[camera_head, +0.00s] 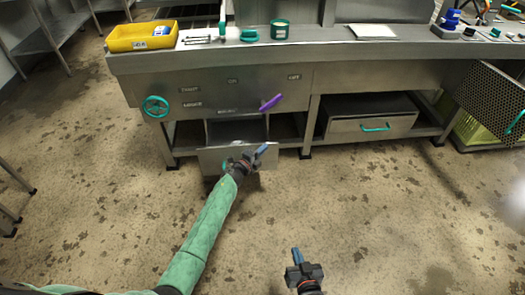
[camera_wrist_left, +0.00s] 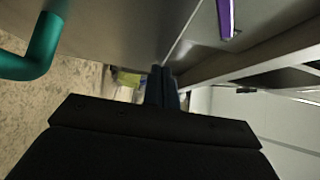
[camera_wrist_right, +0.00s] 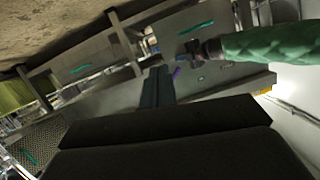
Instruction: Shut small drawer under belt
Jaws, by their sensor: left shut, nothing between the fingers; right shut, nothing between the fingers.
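The small drawer (camera_head: 210,160) under the bench stands pulled out, with its grey front panel forward of the frame and its dark interior showing behind. Its teal handle (camera_head: 226,165) is partly hidden by my left gripper (camera_head: 263,150). That gripper is shut and empty at the drawer's front panel; I cannot tell whether it touches. In the left wrist view a teal handle (camera_wrist_left: 38,50) is at the left, beside the shut fingers (camera_wrist_left: 161,88). My right gripper (camera_head: 296,254) is shut and empty, low over open floor, well away from the drawer.
A purple lever (camera_head: 270,102) sticks out above the drawer, and a teal handwheel (camera_head: 155,106) is to its left. A wider drawer (camera_head: 350,125) with a teal handle is at the right. A yellow tray (camera_head: 125,45) stands on the bench. The floor in front is clear.

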